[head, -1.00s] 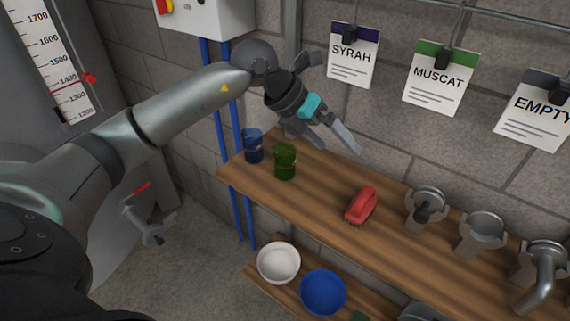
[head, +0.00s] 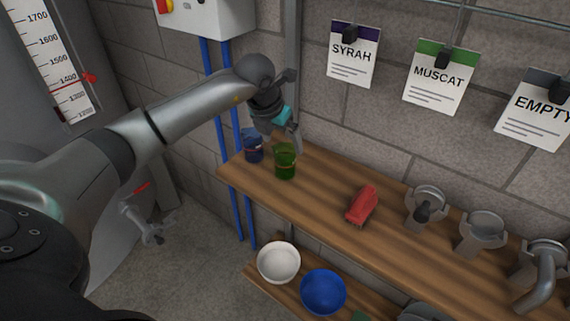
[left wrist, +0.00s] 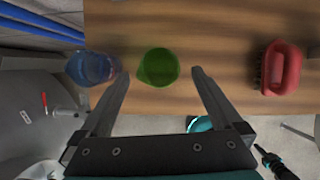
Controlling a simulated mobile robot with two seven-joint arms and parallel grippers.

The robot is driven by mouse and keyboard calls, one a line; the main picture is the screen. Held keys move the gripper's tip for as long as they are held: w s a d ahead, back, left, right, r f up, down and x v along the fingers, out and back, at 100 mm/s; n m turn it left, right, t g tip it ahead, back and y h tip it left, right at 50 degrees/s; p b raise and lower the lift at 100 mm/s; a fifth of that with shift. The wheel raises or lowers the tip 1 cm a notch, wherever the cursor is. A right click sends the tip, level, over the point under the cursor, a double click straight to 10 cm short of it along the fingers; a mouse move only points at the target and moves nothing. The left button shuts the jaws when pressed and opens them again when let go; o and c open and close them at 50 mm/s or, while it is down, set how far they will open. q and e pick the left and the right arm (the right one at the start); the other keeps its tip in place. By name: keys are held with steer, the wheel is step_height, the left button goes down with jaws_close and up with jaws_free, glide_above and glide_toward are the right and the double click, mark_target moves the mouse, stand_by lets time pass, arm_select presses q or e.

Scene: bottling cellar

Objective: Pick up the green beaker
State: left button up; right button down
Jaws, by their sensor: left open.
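The green beaker (head: 285,163) stands upright near the left end of the wooden shelf. It also shows in the left wrist view (left wrist: 158,67), seen from above, between and just beyond the fingertips. My left gripper (head: 284,144) is above and close behind it in the head view, pointing down. In the left wrist view its two fingers (left wrist: 160,72) are spread apart with nothing held. I cannot tell whether the fingertips are down to the beaker's rim height. The left fingertip lies between the green beaker and the blue beaker (left wrist: 92,67).
The blue beaker (head: 254,148) stands close left of the green one. A red brush (head: 361,205) lies to the right on the shelf (head: 320,190), with metal fittings (head: 427,207) beyond. A white bowl (head: 279,263) and blue bowl (head: 323,292) sit on the lower shelf.

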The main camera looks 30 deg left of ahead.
mark_target(285, 151)
arm_select(q)
steer(key=shift+x, duration=2.7)
steer(key=shift+s, duration=0.1)
steer(key=c, duration=1.4)
